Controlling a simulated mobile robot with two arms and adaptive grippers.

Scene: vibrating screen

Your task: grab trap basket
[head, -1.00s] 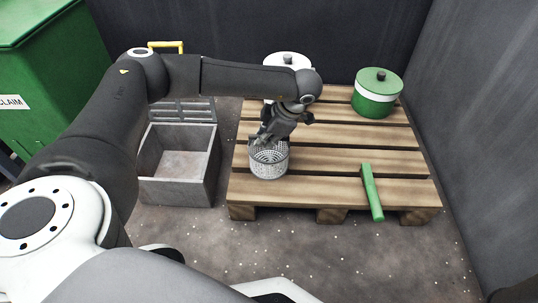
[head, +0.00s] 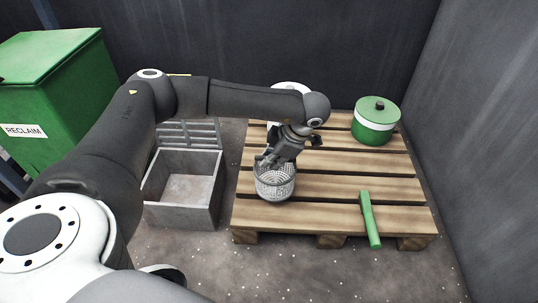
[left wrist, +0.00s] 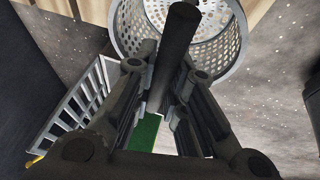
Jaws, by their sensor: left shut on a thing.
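The trap basket (head: 275,184) is a light grey perforated cup at the front left of the wooden pallet. My right gripper is not in view.
A grey open box (head: 215,190) with a slatted lid stands left of the pallet (head: 330,215). A green lidded pot (head: 376,125) and green bar (head: 369,220) are on the right; a white pot (head: 291,89) is partly hidden behind my arm. A green RECLAIM bin (head: 60,110) stands far left.

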